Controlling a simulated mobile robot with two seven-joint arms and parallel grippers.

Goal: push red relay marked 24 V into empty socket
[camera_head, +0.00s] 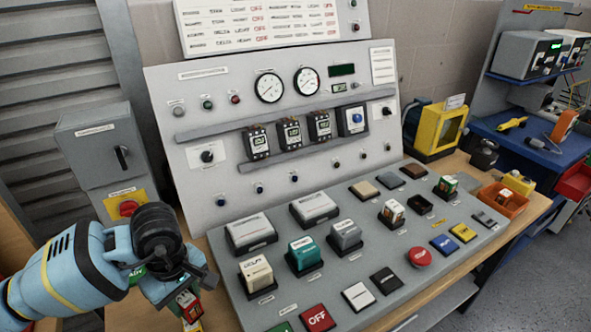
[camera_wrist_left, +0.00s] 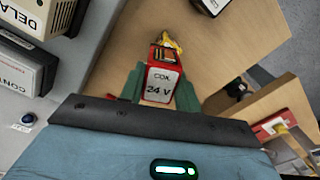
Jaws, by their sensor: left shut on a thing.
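The red relay (camera_wrist_left: 160,80) has a white label reading 24 V in the left wrist view, with a yellow and metallic part at its far end. My left gripper (camera_wrist_left: 159,92) is shut on it, one green finger on each side. In the head view the relay (camera_head: 192,312) hangs below my left gripper (camera_head: 184,294), in front of the console's left edge. The empty socket (camera_head: 420,205) looks like a dark open block on the sloping console, well to the right of the gripper. My right gripper is not in view.
The sloping console (camera_head: 375,255) carries several blocks, including a teal one (camera_head: 304,253), a clear-sided relay (camera_head: 392,213) and a green relay (camera_head: 446,187). A red mushroom button (camera_head: 420,257) stands up near its front. An orange bin (camera_head: 503,200) sits at the right.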

